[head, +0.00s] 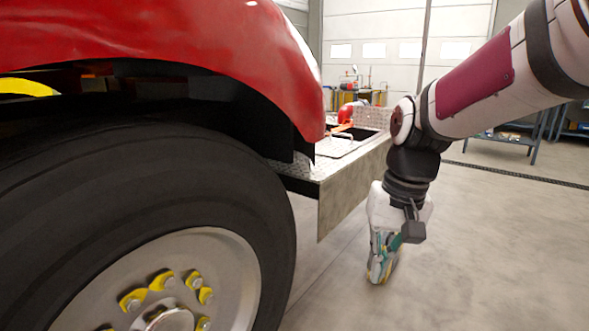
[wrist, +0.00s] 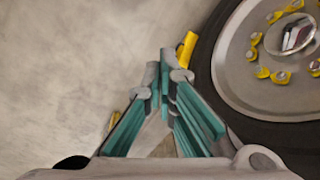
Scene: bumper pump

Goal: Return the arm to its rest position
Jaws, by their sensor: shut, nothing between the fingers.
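My gripper (head: 381,268) hangs pointing down from my arm in the head view, right of the truck's bumper, over the bare floor. Its teal and grey fingers show in the wrist view (wrist: 165,68), close together at the tips with nothing between them. The gripper is shut and empty. It touches nothing that I can see.
A red truck fender (head: 180,40) and a large black tyre (head: 150,180) fill the left side; the tyre also shows in the wrist view (wrist: 212,85). The metal bumper (head: 352,190) juts out beside my arm. A workbench (head: 520,138) stands at the back right. The floor (head: 490,250) at right is clear.

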